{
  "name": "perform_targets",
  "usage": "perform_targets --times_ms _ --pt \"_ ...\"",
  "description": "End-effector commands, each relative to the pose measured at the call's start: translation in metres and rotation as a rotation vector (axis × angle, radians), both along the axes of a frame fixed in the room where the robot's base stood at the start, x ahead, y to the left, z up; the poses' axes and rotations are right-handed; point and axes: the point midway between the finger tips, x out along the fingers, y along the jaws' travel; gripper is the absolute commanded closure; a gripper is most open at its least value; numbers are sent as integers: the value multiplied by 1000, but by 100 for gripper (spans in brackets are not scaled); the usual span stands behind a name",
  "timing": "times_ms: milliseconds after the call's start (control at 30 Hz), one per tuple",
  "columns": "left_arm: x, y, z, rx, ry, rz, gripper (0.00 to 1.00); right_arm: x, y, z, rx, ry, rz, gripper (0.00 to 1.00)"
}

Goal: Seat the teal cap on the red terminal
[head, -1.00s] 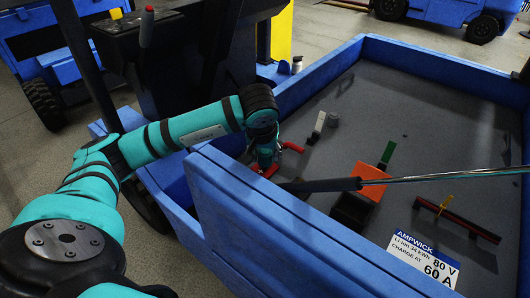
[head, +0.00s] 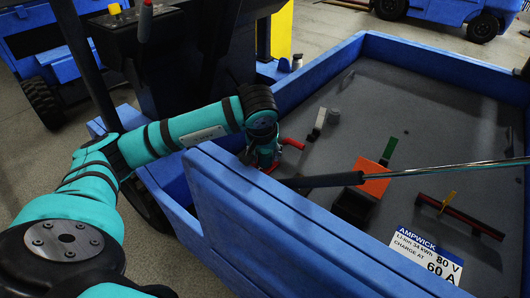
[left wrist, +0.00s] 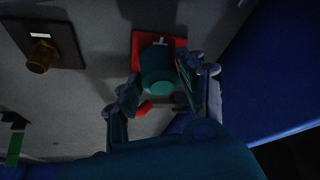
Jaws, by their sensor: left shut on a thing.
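A teal cap (left wrist: 157,70) sits between the fingers of my left gripper (left wrist: 157,92) in the left wrist view. My left gripper is shut on the cap. A red square base (left wrist: 172,41), apparently that of the red terminal, shows behind the cap. The cap hides the middle of this base, so I cannot tell whether the two touch. In the head view my left gripper (head: 266,158) is low inside the blue tray, near its left wall. A red handle-like piece (head: 292,143) shows beside it. My right gripper is not in view.
The blue-walled tray (head: 440,62) has a grey floor. An orange block (head: 373,178), a green plate (head: 389,148) and a dark red bar (head: 462,216) stand in it. A grey rod (head: 420,172) crosses above. A dark plate with a brass post (left wrist: 42,58) lies left in the wrist view.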

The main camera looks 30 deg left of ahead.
Motion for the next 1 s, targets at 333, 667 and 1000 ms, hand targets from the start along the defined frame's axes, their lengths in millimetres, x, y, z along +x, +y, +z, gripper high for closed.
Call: perform_targets --times_ms 333,667,1000 --pt "-1 0 -6 0 5 0 39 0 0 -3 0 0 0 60" --pt "-2 -1 -8 1 10 -2 33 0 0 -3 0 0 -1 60" --pt "-1 0 17 1 6 -1 33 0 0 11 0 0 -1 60"
